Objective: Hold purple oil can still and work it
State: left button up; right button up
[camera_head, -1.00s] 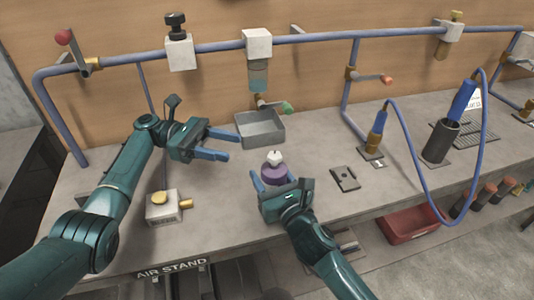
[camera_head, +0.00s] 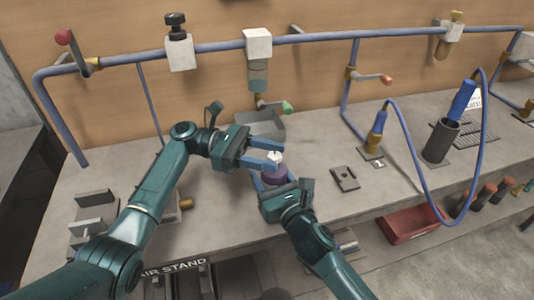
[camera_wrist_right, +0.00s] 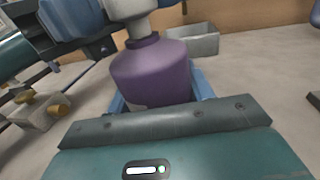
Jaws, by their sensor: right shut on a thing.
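The purple oil can (camera_head: 275,174) stands upright on the bench with a pale top (camera_head: 274,157). My right gripper (camera_head: 270,184) is shut on its body from the front. In the right wrist view the can's purple body (camera_wrist_right: 152,72) sits between blue fingers, with its grey neck above. My left gripper (camera_head: 268,153) is open at the can's top, coming from the left, with its two blue fingers apart. In the right wrist view a blue finger (camera_wrist_right: 70,14) is beside the neck. I cannot tell whether it touches the top.
A grey metal tray (camera_head: 266,122) stands just behind the can, partly hidden by my left gripper. A small dark plate (camera_head: 345,179) lies to the right. A blue hose (camera_head: 413,190) loops at the right. A red bin (camera_head: 408,225) is below the front edge.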

pick_arm(q)
jog(key=c, duration=0.9)
jog(key=shift+o, duration=0.2)
jog(key=shift+s+n+t, duration=0.1)
jog(key=shift+n+t, duration=0.2)
jog(key=shift+t, duration=0.1)
jog(key=shift+s+f+n+t+h, duration=0.1)
jog(key=shift+n+t+h, duration=0.2)
jog(key=shift+n+t, duration=0.5)
jog(key=n+t, duration=0.1)
jog(key=t, duration=0.1)
jog(key=n+t, duration=0.1)
jog(key=t, duration=0.1)
jog(key=n+t, duration=0.1)
jog(key=t, duration=0.1)
jog(key=shift+s+n+t, duration=0.35)
jog(key=shift+n+t, duration=0.05)
jog(key=n+t+y, duration=0.2)
jog(key=t, duration=0.1)
jog(key=n+t+y, duration=0.2)
jog(key=t, duration=0.1)
jog(key=shift+s+d+n+t, duration=0.2)
jog(key=shift+n+t, duration=0.2)
